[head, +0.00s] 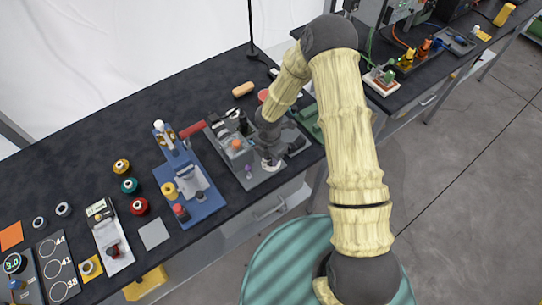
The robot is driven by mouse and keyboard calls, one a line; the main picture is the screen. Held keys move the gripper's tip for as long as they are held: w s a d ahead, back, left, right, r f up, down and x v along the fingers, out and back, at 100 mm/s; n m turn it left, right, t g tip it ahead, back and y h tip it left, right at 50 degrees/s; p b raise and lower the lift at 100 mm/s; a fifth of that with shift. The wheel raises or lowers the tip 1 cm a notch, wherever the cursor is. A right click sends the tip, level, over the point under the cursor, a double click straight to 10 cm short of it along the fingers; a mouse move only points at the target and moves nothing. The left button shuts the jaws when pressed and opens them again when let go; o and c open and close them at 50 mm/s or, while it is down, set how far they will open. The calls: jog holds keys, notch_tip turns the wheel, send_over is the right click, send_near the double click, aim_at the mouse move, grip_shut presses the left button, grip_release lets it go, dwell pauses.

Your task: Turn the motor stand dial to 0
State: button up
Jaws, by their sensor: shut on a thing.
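The motor stand appears to be the grey plate (262,181) with grey blocks and small parts on it, near the middle of the bench. My gripper (270,157) points down over the right part of this plate. It is shut on a small pale round part at the plate's front, which looks like the dial (271,165). The fingers cover most of the dial, and its marks and setting are too small to read. An orange part (236,144) sits on the stand left of my gripper.
A blue fixture (203,208) with a red-handled lever stands left of the stand. Several coloured spools, including a red one (139,206), and a grey square (153,234) lie farther left. A tan cylinder (243,89) lies behind. A second bench stands at upper right.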

aim_at(269, 158)
jog(key=shift+w+r, duration=0.1)
jog(key=shift+w, duration=0.05)
jog(key=o, duration=1)
notch_tip(269, 158, up, 17)
jog(key=b, duration=0.2)
jog(key=shift+w+a+r, duration=0.15)
jog(key=shift+a, duration=0.1)
